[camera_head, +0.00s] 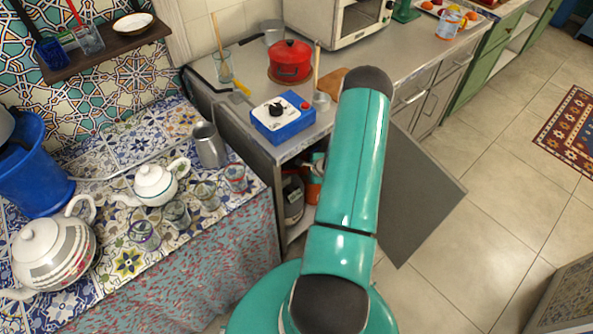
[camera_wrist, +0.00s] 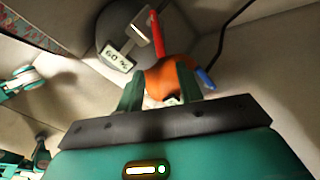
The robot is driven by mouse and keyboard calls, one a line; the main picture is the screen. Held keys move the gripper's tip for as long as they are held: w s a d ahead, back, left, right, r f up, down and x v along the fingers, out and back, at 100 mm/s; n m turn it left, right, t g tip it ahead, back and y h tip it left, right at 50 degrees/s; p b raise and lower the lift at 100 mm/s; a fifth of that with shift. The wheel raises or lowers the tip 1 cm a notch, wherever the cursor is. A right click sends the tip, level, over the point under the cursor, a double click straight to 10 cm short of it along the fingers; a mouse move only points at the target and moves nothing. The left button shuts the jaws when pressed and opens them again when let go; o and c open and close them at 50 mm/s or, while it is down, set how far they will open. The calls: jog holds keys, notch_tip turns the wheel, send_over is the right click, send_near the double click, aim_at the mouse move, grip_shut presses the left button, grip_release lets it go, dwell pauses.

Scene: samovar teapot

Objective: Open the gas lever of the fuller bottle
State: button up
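In the wrist view, my gripper (camera_wrist: 160,88) has its two green fingers apart. A rounded orange thing (camera_wrist: 168,72), perhaps a bottle, shows between and just beyond the fingertips; contact is unclear. A dark grey bottle (camera_wrist: 108,28) beyond it carries a white label (camera_wrist: 118,60) that seems to read "60 %". A red bar (camera_wrist: 156,34) and a small blue lever-like piece (camera_wrist: 205,78) stick out near the orange thing. In the head view, a grey bottle (camera_head: 293,200) and an orange one (camera_head: 313,190) stand in the open cabinet. My arm hides the gripper there.
The open grey cabinet door (camera_head: 420,200) stands right of my arm. The counter above holds a blue burner (camera_head: 283,122) and a red pot (camera_head: 290,60). The tiled table at left holds teapots (camera_head: 155,185) and glasses. A dark cable (camera_wrist: 232,20) runs beside the bottles.

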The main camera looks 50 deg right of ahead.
aim_at(295, 171)
jog(key=x, duration=0.9)
jog(key=shift+s+d, duration=0.1)
jog(key=shift+s, duration=0.05)
grip_shut()
